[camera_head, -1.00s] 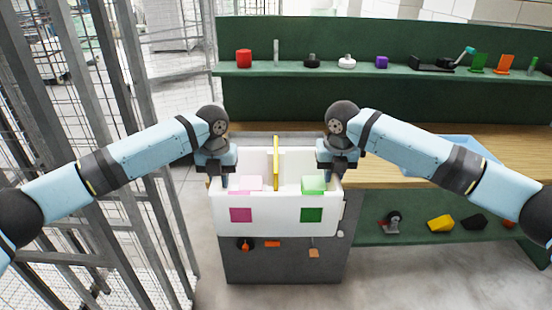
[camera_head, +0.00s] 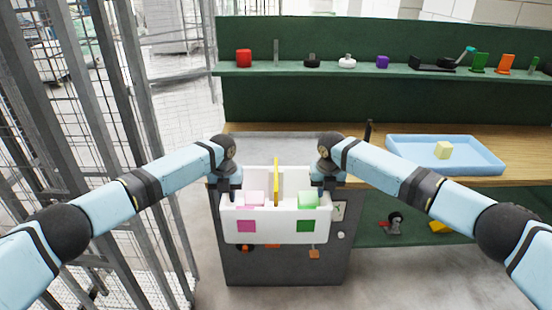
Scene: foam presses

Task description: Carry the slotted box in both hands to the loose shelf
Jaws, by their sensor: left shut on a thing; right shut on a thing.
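The slotted box (camera_head: 275,230) is white, with a pink square and a green square on its front. A yellow divider (camera_head: 276,178) stands between its two compartments. The fingertips are partly hidden. The box looks level, in front of a grey cabinet (camera_head: 275,270). I cannot tell which shelf is loose.
A wooden worktop (camera_head: 370,172) carries a blue tray (camera_head: 400,155) with a yellowish block (camera_head: 443,150). The green back shelf (camera_head: 330,72) holds several small items. A lower green shelf (camera_head: 370,237) is at right. A metal mesh fence (camera_head: 110,120) stands close at left.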

